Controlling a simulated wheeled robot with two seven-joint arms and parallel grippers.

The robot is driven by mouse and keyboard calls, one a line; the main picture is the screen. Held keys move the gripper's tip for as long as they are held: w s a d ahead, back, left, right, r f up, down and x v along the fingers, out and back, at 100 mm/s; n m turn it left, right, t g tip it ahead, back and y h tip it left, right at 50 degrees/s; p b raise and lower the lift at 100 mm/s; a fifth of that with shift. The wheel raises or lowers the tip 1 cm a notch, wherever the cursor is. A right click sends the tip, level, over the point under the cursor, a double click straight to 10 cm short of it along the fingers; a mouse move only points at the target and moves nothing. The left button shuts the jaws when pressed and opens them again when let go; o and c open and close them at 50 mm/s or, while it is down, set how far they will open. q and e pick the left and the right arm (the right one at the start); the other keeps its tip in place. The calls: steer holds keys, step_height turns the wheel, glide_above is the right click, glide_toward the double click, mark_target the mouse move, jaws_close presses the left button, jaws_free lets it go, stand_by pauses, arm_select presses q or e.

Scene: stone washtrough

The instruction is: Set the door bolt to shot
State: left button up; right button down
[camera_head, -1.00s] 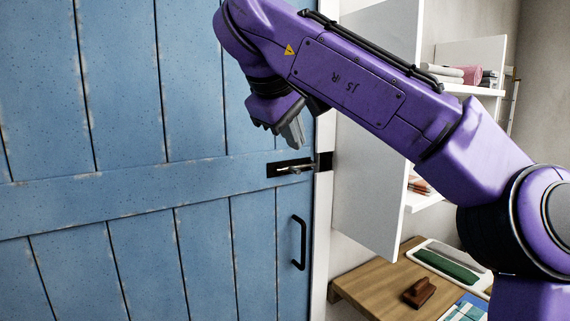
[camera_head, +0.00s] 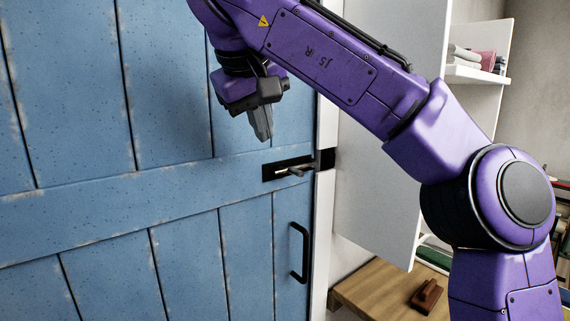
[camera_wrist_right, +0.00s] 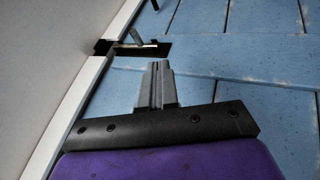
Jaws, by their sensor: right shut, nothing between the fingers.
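The door bolt (camera_head: 288,169) is a metal rod with a small knob on a black plate, on the middle rail of the blue door (camera_head: 180,190) near its right edge. A black keeper (camera_head: 326,159) sits on the white frame beside it. The bolt also shows in the right wrist view (camera_wrist_right: 138,47), beyond the fingertips. My right gripper (camera_head: 264,137) is above and slightly left of the bolt, apart from it. Its fingers are shut with nothing between them, and they also show in the right wrist view (camera_wrist_right: 158,66). My left gripper is not in view.
A black door handle (camera_head: 299,252) is below the bolt. Right of the frame stand a white panel (camera_head: 375,200) and shelves with folded cloths (camera_head: 465,55). A wooden table (camera_head: 385,290) with a brown brush-like object (camera_head: 426,296) is at lower right.

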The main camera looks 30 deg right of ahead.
steer(key=w+d+f, duration=0.1)
steer(key=d+f, duration=0.1)
steer(key=f, duration=0.1)
steer(key=w+d+f+p, duration=0.1)
steer(key=w+d+f, duration=0.1)
steer(key=d+f, duration=0.1)
steer(key=w+d+f, duration=0.1)
steer(key=d+f, duration=0.2)
steer(key=shift+w+f, duration=0.1)
steer(key=shift+w, duration=0.1)
steer(key=shift+w+a, duration=0.1)
